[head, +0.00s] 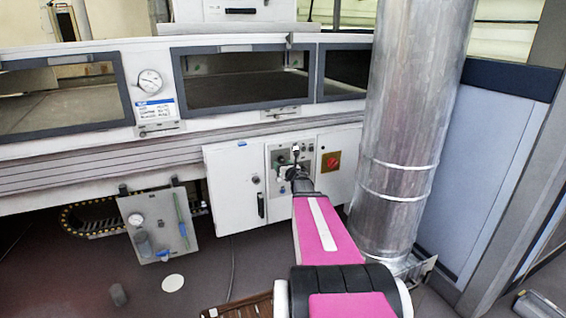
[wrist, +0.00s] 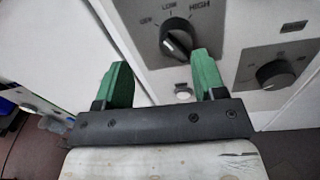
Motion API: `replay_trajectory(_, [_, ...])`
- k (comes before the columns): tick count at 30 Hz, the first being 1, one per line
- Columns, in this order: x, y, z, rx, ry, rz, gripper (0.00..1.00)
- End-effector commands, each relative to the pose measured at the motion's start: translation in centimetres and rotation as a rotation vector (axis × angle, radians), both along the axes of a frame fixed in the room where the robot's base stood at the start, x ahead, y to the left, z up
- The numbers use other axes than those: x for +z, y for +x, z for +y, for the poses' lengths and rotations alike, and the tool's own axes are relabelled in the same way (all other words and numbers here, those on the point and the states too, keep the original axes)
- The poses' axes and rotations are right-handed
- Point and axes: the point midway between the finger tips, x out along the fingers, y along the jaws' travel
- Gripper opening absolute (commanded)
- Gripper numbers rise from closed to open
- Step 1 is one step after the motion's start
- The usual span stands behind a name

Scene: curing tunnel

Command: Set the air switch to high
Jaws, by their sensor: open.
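A dark rotary switch (wrist: 178,38) on a grey panel shows in the wrist view, with markings around it; one reads HIGH at its upper right. Which marking its grip bar points to is not clear. No label naming it as the air switch is legible. My gripper (wrist: 161,78) is open, its two green fingers apart and nothing between them. The switch appears just beyond the fingertips, nearer the right one; contact cannot be told. In the head view my gripper (head: 297,172) is in front of the control panel (head: 278,153) and hides part of it.
A second dark knob (wrist: 275,74) sits right of the first switch. A red and yellow switch (head: 331,162) is on the cabinet to the right. A large metal duct (head: 405,150) stands close to the right of my arm. A white door with a dark handle (head: 260,204) is left.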

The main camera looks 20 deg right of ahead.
Motion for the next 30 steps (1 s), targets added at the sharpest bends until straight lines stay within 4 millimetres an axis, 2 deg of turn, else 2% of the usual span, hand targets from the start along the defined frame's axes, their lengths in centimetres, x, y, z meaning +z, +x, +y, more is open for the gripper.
replay_trajectory(6, [0.2,-1.9,0.2,0.003,-0.001,-0.001,0.64])
replay_trajectory(30, [0.2,-6.9,-0.1,0.004,-0.002,-0.003,0.64])
